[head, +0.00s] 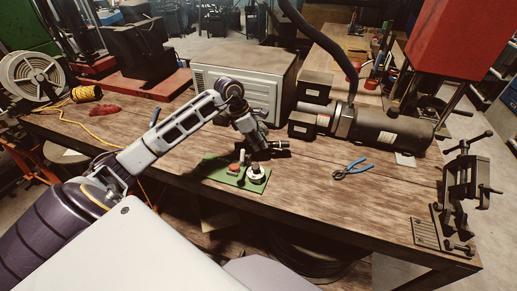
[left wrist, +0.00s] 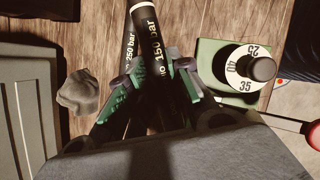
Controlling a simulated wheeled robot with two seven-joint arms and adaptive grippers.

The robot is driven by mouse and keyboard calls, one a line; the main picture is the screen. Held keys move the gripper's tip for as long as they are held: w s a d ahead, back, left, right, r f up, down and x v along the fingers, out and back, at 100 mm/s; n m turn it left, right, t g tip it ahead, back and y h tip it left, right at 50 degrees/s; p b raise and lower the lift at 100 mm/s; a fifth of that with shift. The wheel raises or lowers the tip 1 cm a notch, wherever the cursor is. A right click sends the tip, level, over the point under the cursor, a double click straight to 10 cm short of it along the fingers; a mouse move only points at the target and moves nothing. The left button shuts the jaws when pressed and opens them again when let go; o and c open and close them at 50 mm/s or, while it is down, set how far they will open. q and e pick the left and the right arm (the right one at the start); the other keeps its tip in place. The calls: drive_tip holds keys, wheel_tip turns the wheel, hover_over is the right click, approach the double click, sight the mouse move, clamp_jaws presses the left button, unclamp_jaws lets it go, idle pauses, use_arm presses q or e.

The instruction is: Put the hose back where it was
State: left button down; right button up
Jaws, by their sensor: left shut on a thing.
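In the left wrist view, a black hose marked "150 bar" (left wrist: 152,42) stands between the green-padded fingers of my left gripper (left wrist: 157,88), which is shut on it. A second black hose marked "250 bar" (left wrist: 128,48) lies close beside it on the left, partly hidden behind a finger. In the head view, my left gripper (head: 260,143) is low over the bench, just behind the green plate (head: 224,177). Short dark hose ends (head: 280,147) show to its right. The lower part of the held hose is hidden by the gripper. My right gripper is not in view.
The green plate carries a white numbered dial (left wrist: 240,72) and a red button (head: 234,168). Blue-handled pliers (head: 352,169) lie to the right. A grey box (head: 245,75) and a black motor (head: 390,127) stand behind. The bench (head: 330,205) is clear in front of the pliers.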

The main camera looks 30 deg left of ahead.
use_arm(q)
drive_tip(key=shift+f+p, duration=0.3)
drive_tip(key=shift+f, duration=1.55)
drive_tip(key=shift+f+b, duration=0.45)
drive_tip(key=shift+b, duration=0.05)
drive_tip(key=c, duration=1.6)
unclamp_jaws()
drive_tip(key=shift+o, duration=0.2)
drive_tip(key=shift+r, duration=0.15)
drive_tip(key=shift+r+p, duration=0.1)
drive_tip(key=shift+p, duration=0.2)
